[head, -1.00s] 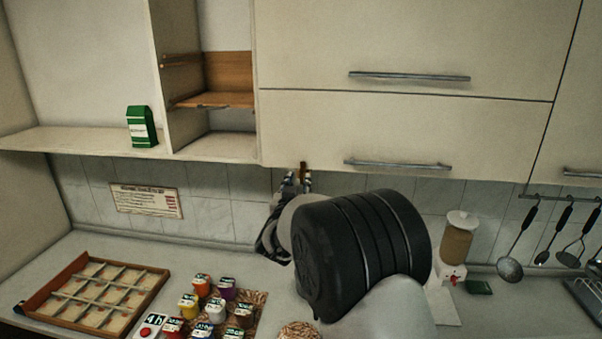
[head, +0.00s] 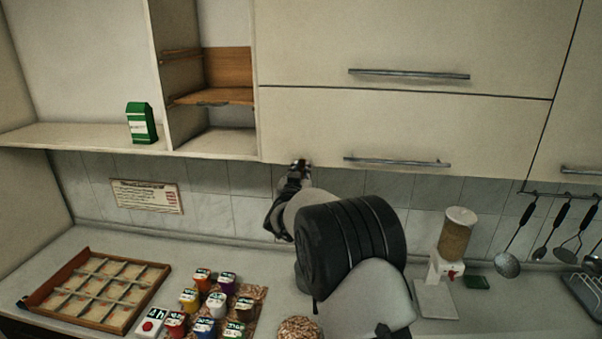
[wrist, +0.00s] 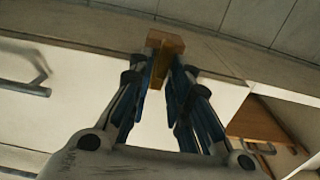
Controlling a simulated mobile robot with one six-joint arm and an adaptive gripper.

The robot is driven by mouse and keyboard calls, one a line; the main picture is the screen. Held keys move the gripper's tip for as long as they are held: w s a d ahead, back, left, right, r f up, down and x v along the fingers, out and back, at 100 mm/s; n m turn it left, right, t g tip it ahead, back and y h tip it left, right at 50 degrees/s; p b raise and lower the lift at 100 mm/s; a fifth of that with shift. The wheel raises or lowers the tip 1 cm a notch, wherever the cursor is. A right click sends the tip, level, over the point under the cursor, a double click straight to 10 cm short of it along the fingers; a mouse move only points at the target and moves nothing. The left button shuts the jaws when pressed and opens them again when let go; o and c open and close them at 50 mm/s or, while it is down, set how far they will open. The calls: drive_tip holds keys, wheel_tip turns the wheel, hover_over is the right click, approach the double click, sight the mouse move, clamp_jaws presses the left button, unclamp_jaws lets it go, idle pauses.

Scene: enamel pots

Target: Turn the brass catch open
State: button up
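The brass catch (wrist: 170,47) is a small wood-brown and gold block at the lower edge of the wall cabinet, near the top middle of the wrist view. My gripper (wrist: 161,76) reaches up to it with one finger on each side of its narrow tab. The fingers are drawn close together and seem to touch the tab. In the head view my gripper (head: 300,167) is at the bottom left corner of the lower cabinet door (head: 400,130), and its fingertips mostly hide the catch. I cannot tell how far the catch is turned.
An open shelf with a green carton (head: 141,123) is left of the door. On the counter are a wooden compartment tray (head: 150,290), several small jars (head: 205,305) and a grain dispenser (head: 457,240). Utensils (head: 508,262) hang at right. A door handle (head: 397,162) sticks out nearby.

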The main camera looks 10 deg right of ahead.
clamp_jaws()
drive_tip(key=shift+f+m+b, duration=0.1)
drive_tip(key=shift+m+b, duration=0.2)
drive_tip(key=shift+b, duration=0.25)
drive_tip(key=shift+s+d+f+m+b, duration=0.1)
drive_tip(key=shift+d+f+m+b, duration=0.2)
drive_tip(key=shift+m+b, duration=2.55)
drive_tip(key=shift+s+d+f+m+b, duration=0.1)
drive_tip(key=shift+d+f+m+b, duration=0.15)
drive_tip(key=shift+m+b, duration=2.6)
drive_tip(key=shift+s+d+f+m+b, duration=0.1)
drive_tip(key=shift+d+f+m+b, duration=0.2)
drive_tip(key=shift+m+b, duration=2.55)
drive_tip(key=shift+m, duration=0.25)
